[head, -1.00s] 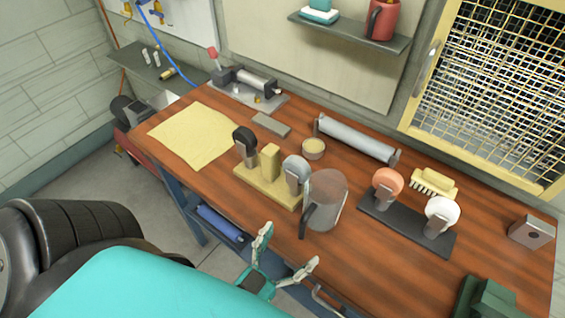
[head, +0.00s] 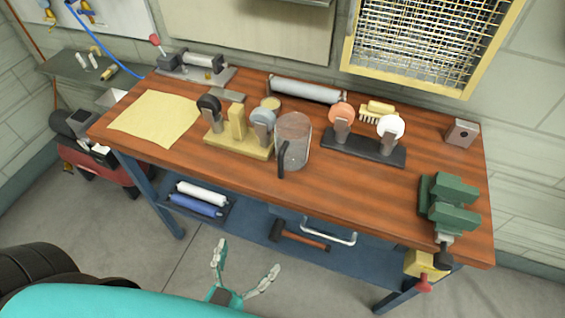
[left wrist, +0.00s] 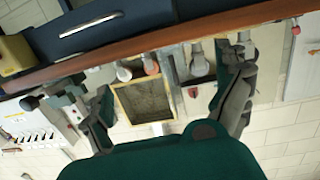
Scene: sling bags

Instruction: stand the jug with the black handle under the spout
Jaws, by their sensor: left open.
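A clear grey jug (head: 294,138) with a black handle stands upright near the front edge of the wooden workbench. Its handle is on the near, left side. My left gripper (head: 247,258) is open and empty, in front of the bench and left of the jug in the picture, well apart from it. Its two open fingers (left wrist: 168,95) also frame the left wrist view. I cannot make out a spout for certain; small brass fittings (head: 86,10) with a blue hose are on the wall at the top left. My right gripper is not in view.
Left of the jug is a yellow stand (head: 238,140) with round-topped tools. Right of it is a black stand (head: 365,147) with two more. A green vise (head: 448,205) sits at the right end. A yellow cloth (head: 155,118) lies left.

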